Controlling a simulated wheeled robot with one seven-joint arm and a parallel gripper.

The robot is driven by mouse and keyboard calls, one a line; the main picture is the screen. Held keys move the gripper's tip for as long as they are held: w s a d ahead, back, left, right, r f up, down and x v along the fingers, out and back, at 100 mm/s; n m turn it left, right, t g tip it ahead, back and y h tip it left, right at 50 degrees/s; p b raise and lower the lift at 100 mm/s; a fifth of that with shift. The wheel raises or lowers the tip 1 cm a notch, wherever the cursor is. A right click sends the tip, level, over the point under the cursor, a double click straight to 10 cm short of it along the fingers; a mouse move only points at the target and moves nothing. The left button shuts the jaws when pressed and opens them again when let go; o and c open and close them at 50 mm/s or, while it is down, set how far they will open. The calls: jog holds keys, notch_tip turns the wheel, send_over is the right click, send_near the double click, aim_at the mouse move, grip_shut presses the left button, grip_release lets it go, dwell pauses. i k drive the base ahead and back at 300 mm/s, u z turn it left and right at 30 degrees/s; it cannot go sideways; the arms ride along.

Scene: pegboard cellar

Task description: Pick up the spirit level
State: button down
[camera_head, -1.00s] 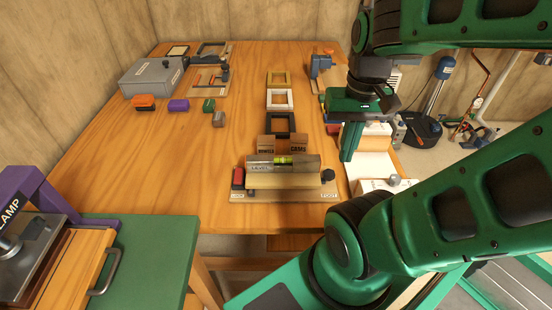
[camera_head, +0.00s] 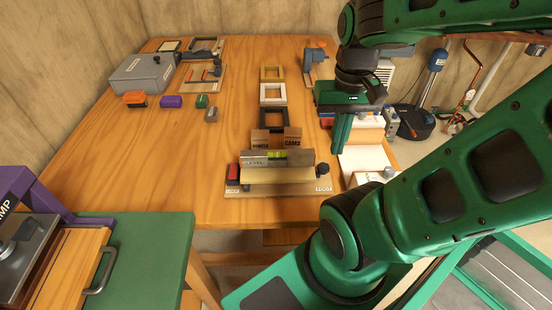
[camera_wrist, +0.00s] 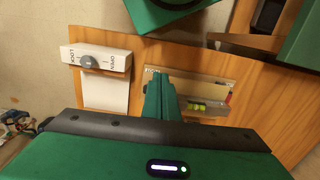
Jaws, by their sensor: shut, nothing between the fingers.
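The spirit level (camera_head: 262,158) is a grey bar with a yellow-green vial, marked LEVEL. In the wrist view the level (camera_wrist: 214,108) shows right of my fingers, partly hidden by my gripper's body. My gripper (camera_head: 340,152) points down, shut and empty. In the head view it is to the right of the level and apart from it.
A red block (camera_head: 233,174) and a dark knob (camera_head: 323,170) flank the level on its board. Small cardboard boxes (camera_head: 260,138) stand right behind it. A white knobbed unit (camera_wrist: 98,58) lies beside the board. Frames (camera_head: 273,93) line up farther back; the table's left middle is clear.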

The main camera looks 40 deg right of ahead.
aim_at(298, 157)
jog(key=z, duration=0.85)
jog(key=k, duration=0.4)
jog(key=u, duration=0.3)
